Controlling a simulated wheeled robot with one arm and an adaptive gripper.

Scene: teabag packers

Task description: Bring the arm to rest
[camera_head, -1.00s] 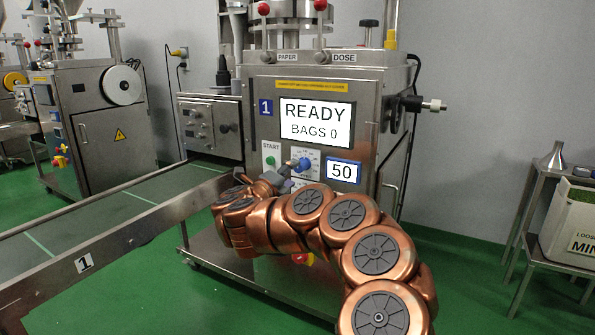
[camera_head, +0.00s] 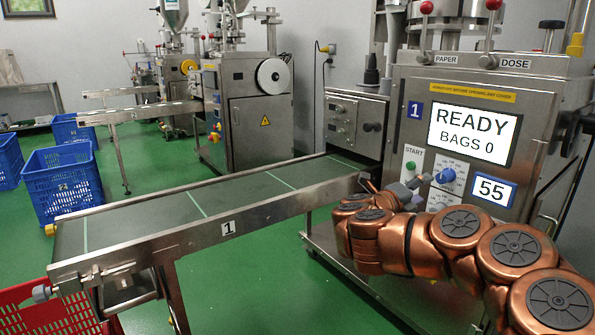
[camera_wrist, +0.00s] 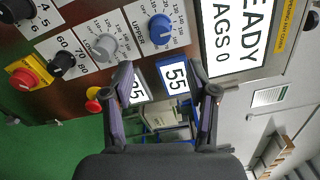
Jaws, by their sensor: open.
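My gripper (camera_wrist: 168,84) is open and empty in the wrist view, its two dark fingers apart in front of the control panel. The blue UPPER knob (camera_wrist: 160,29) is just beyond the fingers and apart from them. A blue-framed display reading 55 (camera_wrist: 174,76) shows between the fingers, beside one reading 35 (camera_wrist: 136,91). In the head view, my copper arm reaches across the front of machine 1 (camera_head: 398,117), with the gripper (camera_head: 418,183) close to the blue knob (camera_head: 445,175). The gripper is partly hidden there and its fingers are hard to make out.
The screen (camera_head: 470,135) reads READY, BAGS 0. A green START button (camera_head: 410,166) is beside the blue knob. Conveyor 1 (camera_head: 160,212) runs left from the machine, with a red crate (camera_head: 45,312) at its near end. Blue crates (camera_head: 62,184) stand farther back.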

